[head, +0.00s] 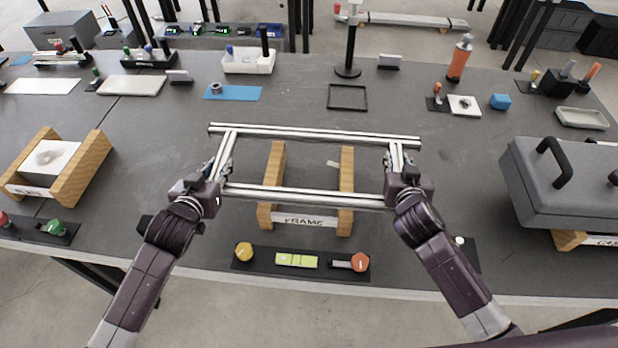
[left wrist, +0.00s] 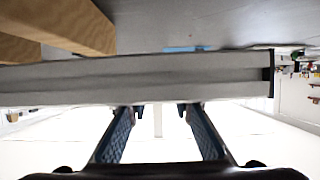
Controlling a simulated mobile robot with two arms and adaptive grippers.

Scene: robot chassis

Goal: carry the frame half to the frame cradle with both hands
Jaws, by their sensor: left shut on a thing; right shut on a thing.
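The frame half (head: 315,135) is a silver rectangle of aluminium bars. It is above the frame cradle (head: 276,172), which has two wooden rails and a white front label reading FRAME. My left gripper (head: 222,165) is shut on the frame half's left side bar, and my right gripper (head: 396,165) is shut on its right side bar. In the left wrist view, a pale bar of the frame half (left wrist: 130,80) crosses in front of the blue fingers (left wrist: 158,110). A wooden cradle rail may show behind it. Whether the bars touch the rails is hard to tell.
A second wooden cradle (head: 90,165) holding a white block stands at left. A grey case (head: 565,180) sits at right. A black strip (head: 300,262) with coloured items lies near the front edge. A black square outline (head: 347,97) and a black post (head: 349,45) are behind the frame half.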

